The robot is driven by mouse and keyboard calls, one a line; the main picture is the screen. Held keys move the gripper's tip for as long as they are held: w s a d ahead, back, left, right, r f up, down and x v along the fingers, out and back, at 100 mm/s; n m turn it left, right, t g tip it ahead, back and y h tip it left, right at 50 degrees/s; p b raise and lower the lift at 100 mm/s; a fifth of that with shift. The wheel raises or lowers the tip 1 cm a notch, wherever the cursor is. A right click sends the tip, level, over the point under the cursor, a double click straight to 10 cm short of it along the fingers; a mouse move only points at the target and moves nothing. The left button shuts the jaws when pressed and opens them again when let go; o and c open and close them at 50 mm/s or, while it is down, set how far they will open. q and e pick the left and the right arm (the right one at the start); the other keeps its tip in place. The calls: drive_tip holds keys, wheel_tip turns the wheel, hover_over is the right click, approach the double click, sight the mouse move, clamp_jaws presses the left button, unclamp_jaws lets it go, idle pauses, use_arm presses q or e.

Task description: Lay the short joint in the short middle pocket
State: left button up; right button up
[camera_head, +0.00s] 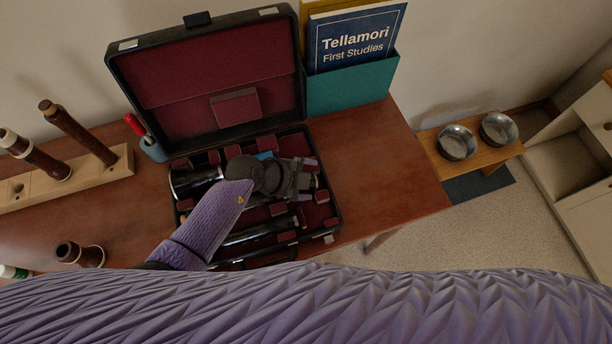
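The instrument case (335,232) stands open on the table, with a dark red lining divided into pockets. My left gripper (306,184) is over the middle of the case, its fingers towards the right side. My wrist and gripper cover much of the middle pockets, so I cannot tell whether the short middle pocket is filled or whether the fingers hold the short joint. A wide black piece (192,181) lies at the case's left, and a long dark joint (258,231) lies along the front. A short brown joint (80,254) is on the table at the left. My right gripper is not in view.
A wooden rack (100,176) holding brown joints stands at the left. The raised lid (205,65) and a green holder (352,88) with books are behind. Two metal bowls (457,143) sit on a low bench at the right. The table's right part is clear.

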use_arm(q)
drive_tip(key=shift+s+f, duration=0.1)
drive_tip(key=shift+s, duration=0.05)
drive_tip(key=p+v, duration=0.5)
drive_tip(key=v, duration=0.5)
drive_tip(key=shift+p, duration=0.3)
